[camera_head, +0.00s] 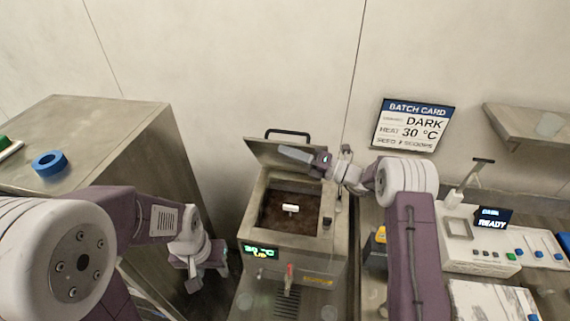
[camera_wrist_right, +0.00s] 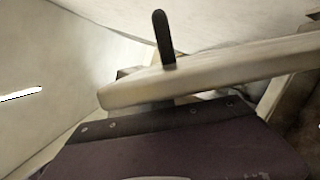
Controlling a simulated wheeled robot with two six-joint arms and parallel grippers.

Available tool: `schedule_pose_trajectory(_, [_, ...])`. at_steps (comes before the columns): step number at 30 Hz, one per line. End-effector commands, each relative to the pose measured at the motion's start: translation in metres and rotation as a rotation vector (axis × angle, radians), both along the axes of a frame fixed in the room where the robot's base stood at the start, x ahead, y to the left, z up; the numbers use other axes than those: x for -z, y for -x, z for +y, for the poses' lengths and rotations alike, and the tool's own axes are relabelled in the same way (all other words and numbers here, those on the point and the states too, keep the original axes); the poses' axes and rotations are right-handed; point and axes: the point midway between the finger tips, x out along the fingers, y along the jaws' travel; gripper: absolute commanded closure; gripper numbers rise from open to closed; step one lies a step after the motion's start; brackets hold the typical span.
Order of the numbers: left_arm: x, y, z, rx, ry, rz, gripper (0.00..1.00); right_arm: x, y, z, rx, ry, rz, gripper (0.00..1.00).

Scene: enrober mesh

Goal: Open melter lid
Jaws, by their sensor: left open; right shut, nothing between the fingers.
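The melter (camera_head: 336,248) stands in the middle with its top open, and brown mass (camera_head: 272,212) with a small white piece shows inside. Its lid (camera_head: 265,152) is raised and leans at the back, with a dark bar handle (camera_head: 288,133) on its upper edge. My right gripper (camera_head: 288,151) is shut and empty, in front of the raised lid; I cannot tell whether it touches. In the right wrist view, the lid (camera_wrist_right: 215,72) and its handle (camera_wrist_right: 163,38) are close beyond the purple gripper. My left gripper (camera_head: 193,284) is open and low, left of the melter.
A metal cabinet (camera_head: 110,115) with a blue ring (camera_head: 49,163) stands at left. A batch card (camera_head: 411,124) hangs on the wall. A white device (camera_head: 470,243) with a READY display stands at right, below a shelf (camera_head: 530,120). A red-handled tap (camera_head: 290,277) is on the melter front.

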Motion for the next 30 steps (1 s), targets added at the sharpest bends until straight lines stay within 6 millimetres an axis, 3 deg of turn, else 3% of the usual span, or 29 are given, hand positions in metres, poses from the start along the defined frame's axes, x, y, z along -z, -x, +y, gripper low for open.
schedule_pose_trajectory(3, [-0.012,0.0,0.0,0.0,0.0,0.0,0.56,-0.017,-0.019,-0.004,0.004,-0.014,0.057,1.0])
schedule_pose_trajectory(12, [-0.02,0.0,0.0,0.0,0.0,0.0,0.56,-0.028,-0.045,-0.01,0.004,-0.033,0.156,1.0])
schedule_pose_trajectory(30, [-0.02,0.0,0.0,0.0,0.0,0.0,0.56,-0.027,-0.049,-0.01,0.003,-0.035,0.176,1.0])
